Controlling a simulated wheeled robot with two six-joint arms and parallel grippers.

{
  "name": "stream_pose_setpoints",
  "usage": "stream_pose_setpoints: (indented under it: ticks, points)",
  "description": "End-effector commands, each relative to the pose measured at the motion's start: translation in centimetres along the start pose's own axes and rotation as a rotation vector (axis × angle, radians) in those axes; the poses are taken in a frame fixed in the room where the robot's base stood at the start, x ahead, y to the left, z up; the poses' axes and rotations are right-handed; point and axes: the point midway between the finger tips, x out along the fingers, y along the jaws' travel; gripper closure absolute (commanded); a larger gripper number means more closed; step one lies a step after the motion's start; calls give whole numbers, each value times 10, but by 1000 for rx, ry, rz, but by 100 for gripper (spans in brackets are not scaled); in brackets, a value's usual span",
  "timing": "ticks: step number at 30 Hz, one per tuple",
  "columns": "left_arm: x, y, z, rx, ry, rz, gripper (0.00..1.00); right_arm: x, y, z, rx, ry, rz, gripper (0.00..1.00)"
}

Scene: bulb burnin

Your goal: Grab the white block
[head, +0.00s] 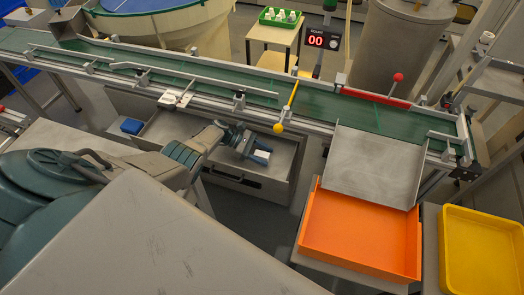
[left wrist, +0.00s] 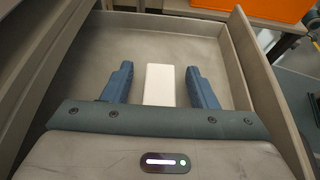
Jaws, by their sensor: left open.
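The white block (left wrist: 160,85) lies in an open grey metal drawer (left wrist: 185,22). In the left wrist view it sits between the two blue fingers of my left gripper (left wrist: 160,88), with a gap on each side. My left gripper is open. In the head view my left gripper (head: 258,150) reaches into the drawer below the conveyor, and the white block (head: 262,154) shows between its fingers. The block's lower end is hidden behind the gripper body in the left wrist view. My right gripper is not in view.
The drawer's side walls stand close to my left gripper. A blue block (head: 131,126) lies in another drawer to the left. The green conveyor (head: 200,75) runs above. An orange tray (head: 360,235) and a yellow tray (head: 483,250) stand at the right.

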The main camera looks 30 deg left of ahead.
Motion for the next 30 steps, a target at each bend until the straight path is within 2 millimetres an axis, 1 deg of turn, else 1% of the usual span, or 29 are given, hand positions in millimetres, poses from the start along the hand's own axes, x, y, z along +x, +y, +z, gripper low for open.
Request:
stream_pose_setpoints:
  ticks: [3,4,8,9,11,18,22,26,30]
  points:
    - [-1,0,0,0,1,0,47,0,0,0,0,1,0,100]
    - [-1,0,0,0,1,0,51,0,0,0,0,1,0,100]
    - [-1,0,0,0,1,0,77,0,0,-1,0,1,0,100]
    - [-1,0,0,0,1,0,85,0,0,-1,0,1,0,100]
    - [-1,0,0,0,1,0,95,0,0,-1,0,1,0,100]
    - [-1,0,0,0,1,0,95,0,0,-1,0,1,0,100]
    - [-4,0,5,0,1,0,95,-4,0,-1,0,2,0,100]
    - [-9,0,18,2,2,0,95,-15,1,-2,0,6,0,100]
    - [-18,0,39,4,3,0,95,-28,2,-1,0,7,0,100]
